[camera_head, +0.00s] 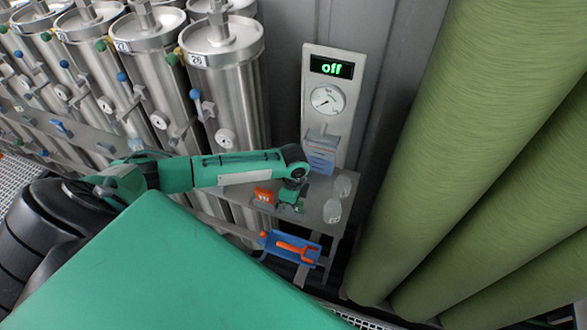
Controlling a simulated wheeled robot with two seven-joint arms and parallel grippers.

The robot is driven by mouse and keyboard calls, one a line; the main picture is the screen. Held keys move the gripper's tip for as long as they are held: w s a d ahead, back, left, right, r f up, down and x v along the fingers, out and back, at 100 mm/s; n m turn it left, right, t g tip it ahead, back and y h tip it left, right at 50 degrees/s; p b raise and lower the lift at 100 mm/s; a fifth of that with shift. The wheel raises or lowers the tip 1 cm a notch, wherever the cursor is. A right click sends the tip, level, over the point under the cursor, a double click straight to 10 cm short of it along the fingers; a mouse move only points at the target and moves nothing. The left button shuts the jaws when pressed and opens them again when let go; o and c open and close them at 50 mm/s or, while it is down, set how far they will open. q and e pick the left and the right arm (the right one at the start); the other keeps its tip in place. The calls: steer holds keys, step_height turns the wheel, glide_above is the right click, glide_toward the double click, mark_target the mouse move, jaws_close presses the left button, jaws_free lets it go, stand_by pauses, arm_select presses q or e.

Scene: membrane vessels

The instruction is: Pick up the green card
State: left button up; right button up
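My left arm reaches in from the left, and its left gripper (291,203) points down over a small grey shelf (315,208). Its fingers are small and partly hidden by the wrist, so I cannot tell whether they are open or shut. A small green patch shows right at the fingers. I cannot tell whether it is the green card or part of the gripper. No other green card is clearly visible. An orange-red card or block (264,196) with white marks stands on the shelf just left of the gripper. My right gripper is not in view.
Two clear cups (332,211) (342,186) sit at the shelf's right. A blue holder (321,157) is behind, under a panel (312,85) reading "off" with a gauge. A blue tray with an orange tool (296,249) hangs below. Steel vessels (228,95) and green cylinders (470,130) flank the shelf.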

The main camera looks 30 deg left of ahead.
arm_select(q)
steer(key=shift+f, duration=0.4)
steer(key=shift+c, duration=0.4)
jaws_close()
steer(key=shift+r, duration=0.2)
